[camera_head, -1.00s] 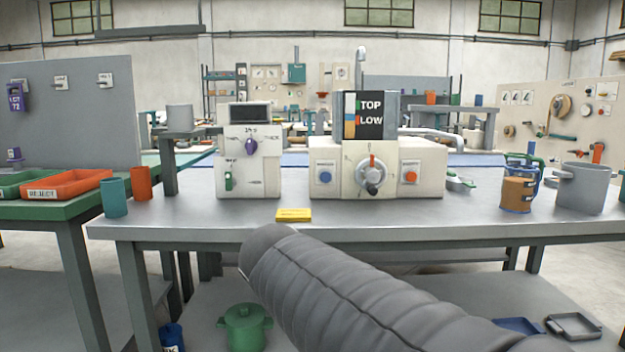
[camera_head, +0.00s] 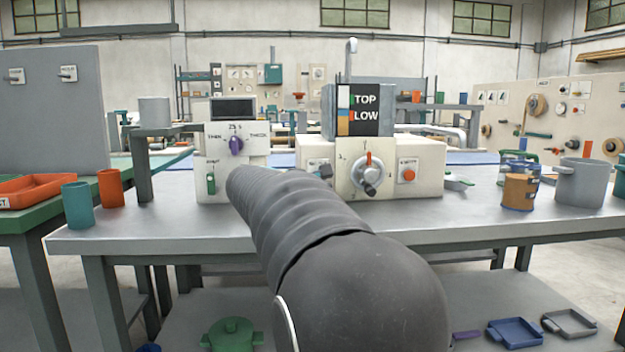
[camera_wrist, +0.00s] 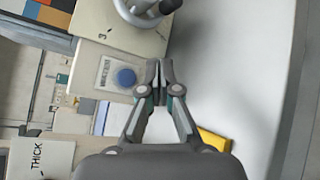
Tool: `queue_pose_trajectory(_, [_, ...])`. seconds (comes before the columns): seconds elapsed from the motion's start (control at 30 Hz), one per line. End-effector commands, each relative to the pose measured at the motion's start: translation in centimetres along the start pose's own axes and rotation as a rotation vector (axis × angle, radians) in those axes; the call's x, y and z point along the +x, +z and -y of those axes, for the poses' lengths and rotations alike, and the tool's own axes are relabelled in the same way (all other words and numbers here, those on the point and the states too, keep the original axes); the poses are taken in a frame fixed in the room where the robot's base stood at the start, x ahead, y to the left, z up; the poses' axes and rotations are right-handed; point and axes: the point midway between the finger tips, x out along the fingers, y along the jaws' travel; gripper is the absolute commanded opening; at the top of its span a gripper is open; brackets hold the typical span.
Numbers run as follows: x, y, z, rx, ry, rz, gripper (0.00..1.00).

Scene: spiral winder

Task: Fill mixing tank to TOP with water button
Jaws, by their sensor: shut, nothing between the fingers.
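The mixing tank machine (camera_head: 425,160) is a cream box on the steel table, with a gauge panel (camera_head: 365,118) marked TOP and LOW. The round blue button (camera_wrist: 125,77) sits on a white label plate on its front, shown sideways in the wrist view. An orange button (camera_head: 408,175) and a dial with a red pointer (camera_head: 368,175) are to the right.
A second cream machine (camera_head: 215,180) with a purple knob stands left. A yellow block (camera_wrist: 214,139) lies on the table near my gripper. Teal and orange cups (camera_head: 110,188) are at left, a jug (camera_head: 518,190) and a grey pot (camera_head: 580,185) at right.

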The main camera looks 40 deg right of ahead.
Motion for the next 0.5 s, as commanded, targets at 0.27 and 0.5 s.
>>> queue_pose_trajectory(0.27, [0.2, -0.3, -0.4, 0.001, 0.0, -0.003, 0.0])
queue_pose_trajectory(0.5, [2.1, -1.6, -1.7, -0.001, -0.003, -0.003, 0.0])
